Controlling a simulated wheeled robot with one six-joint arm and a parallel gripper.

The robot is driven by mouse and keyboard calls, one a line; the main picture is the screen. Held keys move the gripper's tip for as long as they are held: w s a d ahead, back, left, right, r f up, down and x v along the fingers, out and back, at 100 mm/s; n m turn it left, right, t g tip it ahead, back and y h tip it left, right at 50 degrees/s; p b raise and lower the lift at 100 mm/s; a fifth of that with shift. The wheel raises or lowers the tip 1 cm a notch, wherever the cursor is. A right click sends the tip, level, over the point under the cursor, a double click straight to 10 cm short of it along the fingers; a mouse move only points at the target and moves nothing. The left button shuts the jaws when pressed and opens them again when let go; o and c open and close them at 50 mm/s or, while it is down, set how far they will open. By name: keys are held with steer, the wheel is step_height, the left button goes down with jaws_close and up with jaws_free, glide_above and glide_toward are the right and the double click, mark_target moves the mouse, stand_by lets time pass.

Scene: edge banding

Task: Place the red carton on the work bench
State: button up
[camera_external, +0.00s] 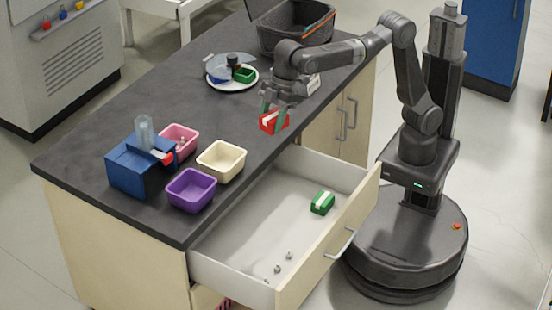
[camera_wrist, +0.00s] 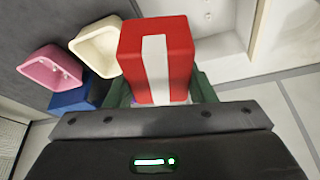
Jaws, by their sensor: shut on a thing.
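The red carton (camera_external: 268,124) has a white stripe across it. My gripper (camera_external: 274,112) is shut on it, with green fingers on its two sides. In the outside view the carton shows at the right edge of the dark work bench top (camera_external: 170,95), near the open drawer. Whether it touches the bench or hangs above it I cannot tell. In the wrist view the red carton (camera_wrist: 178,62) fills the upper middle, its white stripe running lengthwise. The green fingers (camera_wrist: 160,92) are partly hidden behind it.
The open drawer (camera_external: 240,225) holds a green carton (camera_external: 322,202) and several small metal pieces. Cream (camera_external: 222,160), purple (camera_external: 191,190) and pink (camera_external: 180,138) bins and a blue box (camera_external: 135,168) stand on the bench's near end. A loaded plate (camera_external: 232,86) and black basket (camera_external: 290,35) stand farther back. The bench's left middle is clear.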

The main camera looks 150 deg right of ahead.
steer(key=d+r+m+h+p, duration=0.1)
steer(key=d+m+p, duration=0.15)
steer(key=d, duration=0.35)
steer(key=d+r+m+p, duration=0.1)
steer(key=d+p, duration=0.2)
steer(key=d, duration=0.3)
steer(key=m+g+h+p, duration=0.25)
steer(key=m+p, duration=0.45)
steer(key=p, duration=0.5)
glide_above(187, 122)
steer(key=a, duration=0.1)
step_height(187, 122, down, 4)
steer(key=shift+y, duration=0.35)
steer(key=f, duration=0.5)
steer(key=f+p, duration=0.1)
steer(key=f, duration=0.4)
steer(key=shift+s+a+f, duration=0.2)
steer(key=shift+f, duration=0.15)
steer(key=shift+f+p, duration=0.35)
steer(key=shift+f, duration=1.75)
steer(key=shift+f, duration=0.25)
steer(key=o, duration=1.1)
steer(key=shift+r, duration=0.1)
